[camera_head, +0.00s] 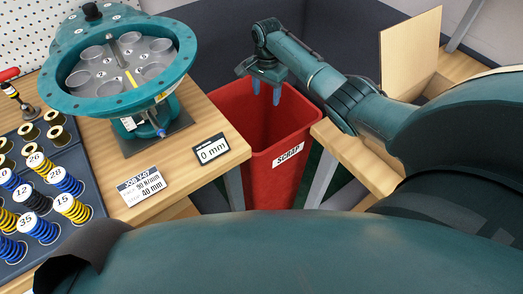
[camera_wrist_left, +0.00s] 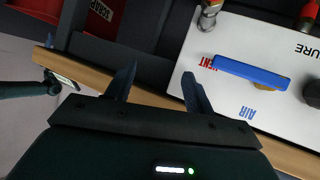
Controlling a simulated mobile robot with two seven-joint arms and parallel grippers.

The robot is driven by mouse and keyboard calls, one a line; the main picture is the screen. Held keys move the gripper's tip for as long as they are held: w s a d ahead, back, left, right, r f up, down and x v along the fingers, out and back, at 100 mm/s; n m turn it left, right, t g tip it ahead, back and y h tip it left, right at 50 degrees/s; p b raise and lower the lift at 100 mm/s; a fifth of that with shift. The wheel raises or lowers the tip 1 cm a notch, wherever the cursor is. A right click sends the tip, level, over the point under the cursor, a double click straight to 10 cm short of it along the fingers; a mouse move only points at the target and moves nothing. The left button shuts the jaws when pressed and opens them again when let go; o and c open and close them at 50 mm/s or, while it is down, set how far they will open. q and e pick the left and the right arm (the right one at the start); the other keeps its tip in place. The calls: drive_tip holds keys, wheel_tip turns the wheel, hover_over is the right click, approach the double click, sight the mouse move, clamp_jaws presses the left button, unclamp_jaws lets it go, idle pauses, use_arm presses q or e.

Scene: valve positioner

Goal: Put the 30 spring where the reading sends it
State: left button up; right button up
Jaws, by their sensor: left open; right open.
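The teal valve housing (camera_head: 125,62) stands open at the upper left, with several round pockets, a silver post and a yellow strip inside. The spring tray (camera_head: 88,228) at the left holds blue, black and yellow springs with tags such as 26, 28, 12, 15 and 35. A blue spring (camera_head: 8,180) at the left edge has a tag ending in 0; its full number is cut off. The readout (camera_head: 211,148) shows 0 mm. My right gripper (camera_head: 266,94) is open and empty above the red scrap bin (camera_head: 262,165). My left gripper (camera_wrist_left: 160,70) is open and empty in the left wrist view.
A job card (camera_head: 144,184) lies by the housing; its small print seems to show N/mm and 40 mm. A white panel (camera_wrist_left: 240,105) with a blue lever (camera_wrist_left: 250,72) shows in the left wrist view. A wooden board (camera_head: 409,52) stands at the right.

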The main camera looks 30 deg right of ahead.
wheel_tip(320, 180, up, 13)
drive_tip(key=p, duration=0.1)
drive_tip(key=shift+p, duration=0.3)
drive_tip(key=shift+r, duration=0.1)
idle(0.5)
